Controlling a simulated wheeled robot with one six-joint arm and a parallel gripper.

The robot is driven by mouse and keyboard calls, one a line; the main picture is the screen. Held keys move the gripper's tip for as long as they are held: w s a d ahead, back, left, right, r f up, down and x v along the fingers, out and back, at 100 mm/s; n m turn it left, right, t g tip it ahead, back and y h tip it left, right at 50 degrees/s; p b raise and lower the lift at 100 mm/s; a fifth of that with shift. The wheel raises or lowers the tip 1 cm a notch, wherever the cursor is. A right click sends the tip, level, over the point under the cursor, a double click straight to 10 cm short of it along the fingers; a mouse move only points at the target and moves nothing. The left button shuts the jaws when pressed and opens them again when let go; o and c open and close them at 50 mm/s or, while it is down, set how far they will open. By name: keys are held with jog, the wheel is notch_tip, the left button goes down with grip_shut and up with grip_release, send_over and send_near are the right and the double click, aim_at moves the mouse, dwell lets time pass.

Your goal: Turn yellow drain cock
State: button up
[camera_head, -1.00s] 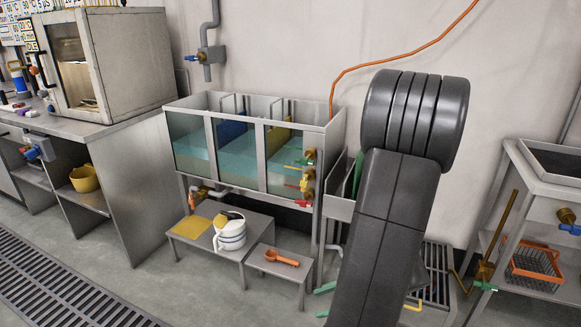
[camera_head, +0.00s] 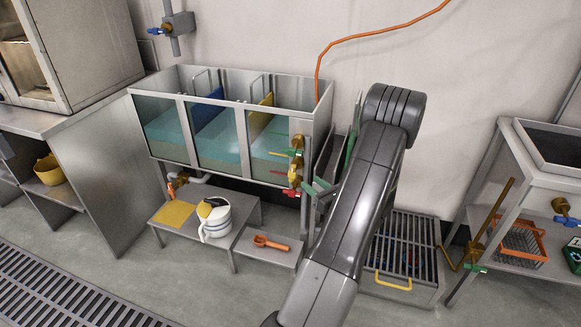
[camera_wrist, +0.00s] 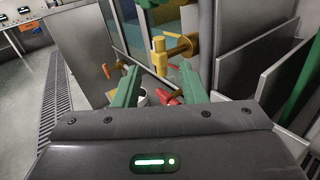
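The yellow drain cock (camera_head: 293,172) is on the right end of the glass-fronted three-bay tank (camera_head: 188,131), between a green-handled cock (camera_head: 287,152) above and a red-handled cock (camera_head: 291,191) below. In the wrist view the yellow cock (camera_wrist: 160,54) has an upright yellow handle and a brass body to its right. My gripper (camera_wrist: 159,88) is open, its two green fingers apart with nothing held. The yellow handle shows beyond and between the fingertips, apart from them. The red handle (camera_wrist: 169,97) shows lower between the fingers. In the head view my green fingers (camera_head: 317,189) are just right of the cocks.
Upright grey panels (camera_wrist: 237,71) stand close right of my gripper. A grated box (camera_head: 407,289) sits to the right.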

aim_at(293, 169)
jog(key=x, duration=1.1)
jog(key=shift+s+a, duration=0.1)
grip_shut()
